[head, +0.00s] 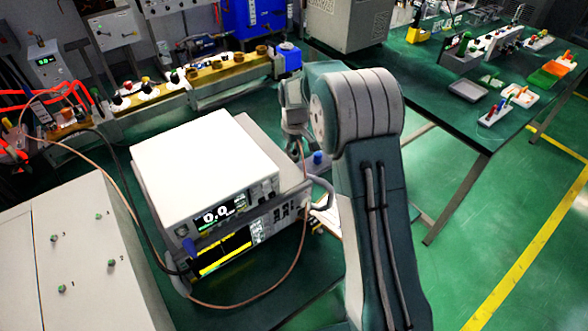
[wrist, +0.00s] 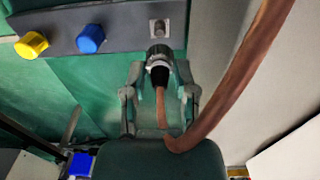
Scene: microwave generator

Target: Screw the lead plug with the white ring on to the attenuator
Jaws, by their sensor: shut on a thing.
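Just beyond the plug is a dark grey bar (wrist: 122,30), which looks like the attenuator, with a small metal connector (wrist: 158,27), a blue knob (wrist: 90,38) and a yellow knob (wrist: 31,45). I cannot tell whether plug and connector touch. In the head view my gripper (head: 298,145) is beside the white instrument, its fingertips and the plug largely hidden.
Stacked instruments (head: 205,165) with lit displays stand left of my arm. The brown cable loops in front of them. A pale box (head: 75,260) is at lower left, and a yellow bar with fittings (head: 230,68) lies behind. A green side table (head: 490,85) stands right; the floor before it is clear.

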